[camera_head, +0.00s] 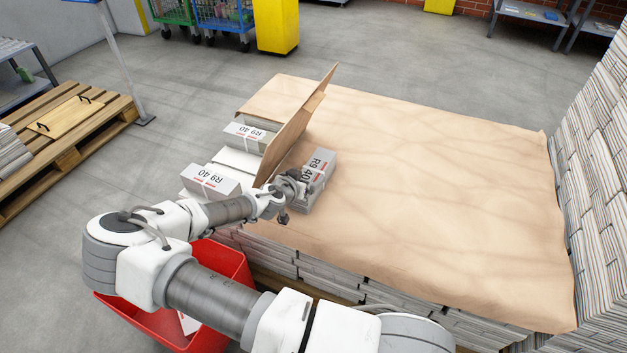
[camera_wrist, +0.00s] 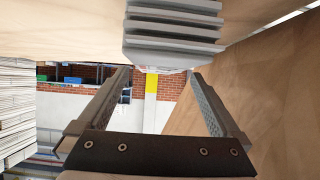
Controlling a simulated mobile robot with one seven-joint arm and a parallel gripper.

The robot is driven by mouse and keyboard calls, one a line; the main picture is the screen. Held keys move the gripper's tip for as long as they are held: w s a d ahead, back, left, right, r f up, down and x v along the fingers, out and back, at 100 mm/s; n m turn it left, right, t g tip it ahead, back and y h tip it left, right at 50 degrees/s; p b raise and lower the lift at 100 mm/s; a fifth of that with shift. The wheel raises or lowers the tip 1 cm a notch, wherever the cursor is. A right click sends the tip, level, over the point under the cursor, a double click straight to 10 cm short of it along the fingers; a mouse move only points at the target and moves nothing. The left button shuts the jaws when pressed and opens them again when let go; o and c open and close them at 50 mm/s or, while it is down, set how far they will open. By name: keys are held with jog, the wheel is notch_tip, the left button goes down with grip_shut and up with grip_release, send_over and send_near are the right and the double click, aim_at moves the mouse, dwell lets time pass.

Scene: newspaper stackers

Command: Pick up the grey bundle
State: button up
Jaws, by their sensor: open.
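A grey bundle (camera_head: 320,160) with a white "R9 40" label lies on the brown paper covering of the large stack (camera_head: 420,180), just right of an upright brown board (camera_head: 298,125). In the wrist view, which looks upside down, a grey layered bundle (camera_wrist: 172,32) shows at the top centre. My gripper (camera_head: 296,186) is beside the near left side of the bundle in the head view. In the wrist view my gripper (camera_wrist: 161,74) is open, with nothing between its fingers. The bundle lies about level with the fingertips; I cannot tell whether they touch it.
Other "R9 40" bundles (camera_head: 212,178) lie left of the board. A red bin (camera_head: 238,262) stands below my arm. A tall wall of newspapers (camera_head: 597,150) rises at the right. A pallet (camera_head: 65,150) is at the left. The paper surface right of the bundle is clear.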

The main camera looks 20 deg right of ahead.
aim_at(312, 172)
jog(key=b+x, duration=0.1)
jog(key=x, duration=0.3)
jog(key=shift+w+d+f, duration=0.1)
jog(key=shift+d+f, duration=0.05)
jog(key=shift+d, duration=0.05)
jog(key=shift+c, duration=0.3)
grip_shut()
